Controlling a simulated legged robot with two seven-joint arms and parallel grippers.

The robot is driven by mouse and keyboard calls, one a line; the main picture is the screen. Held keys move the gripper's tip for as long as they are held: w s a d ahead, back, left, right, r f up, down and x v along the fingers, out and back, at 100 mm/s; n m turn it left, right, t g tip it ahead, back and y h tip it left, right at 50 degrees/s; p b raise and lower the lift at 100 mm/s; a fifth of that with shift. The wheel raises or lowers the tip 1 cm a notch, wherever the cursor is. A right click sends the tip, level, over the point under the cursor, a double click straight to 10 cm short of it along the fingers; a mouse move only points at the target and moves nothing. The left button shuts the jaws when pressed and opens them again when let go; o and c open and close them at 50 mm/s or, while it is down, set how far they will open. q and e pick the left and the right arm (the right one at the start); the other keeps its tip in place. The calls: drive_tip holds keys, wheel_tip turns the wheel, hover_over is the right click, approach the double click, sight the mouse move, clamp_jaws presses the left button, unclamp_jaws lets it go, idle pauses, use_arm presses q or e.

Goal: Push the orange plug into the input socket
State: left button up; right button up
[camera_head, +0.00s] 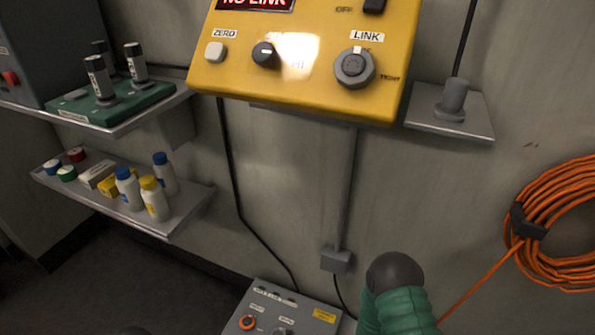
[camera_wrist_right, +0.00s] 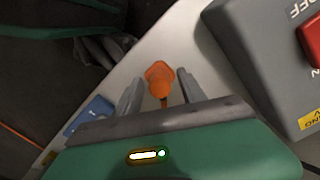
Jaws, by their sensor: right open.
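The orange plug (camera_wrist_right: 160,73) shows in the right wrist view, on a pale surface between the two grey fingers of my right gripper (camera_wrist_right: 160,84). The fingers stand apart, with a gap visible on each side of the plug. Contact with the plug cannot be made out. In the head view a grey box (camera_head: 300,309) at the bottom edge carries an orange-ringed round fitting (camera_head: 248,322). Its small labels are unreadable, so I cannot tell if this is the input socket. My right gripper is outside the head view. My left gripper is not seen.
A grey box with a red switch (camera_wrist_right: 312,40) stands close right of my right gripper. A blue item (camera_wrist_right: 97,108) lies left. In the head view, a yellow panel (camera_head: 318,85), shelves with bottles (camera_head: 153,200), and an orange cable coil (camera_head: 555,200) are at the wall.

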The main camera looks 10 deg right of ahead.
idle(0.8)
clamp_jaws()
drive_tip(key=shift+r, duration=0.1)
idle(1.4)
drive_tip(key=shift+r+p, duration=2.95)
drive_tip(key=shift+p, duration=0.1)
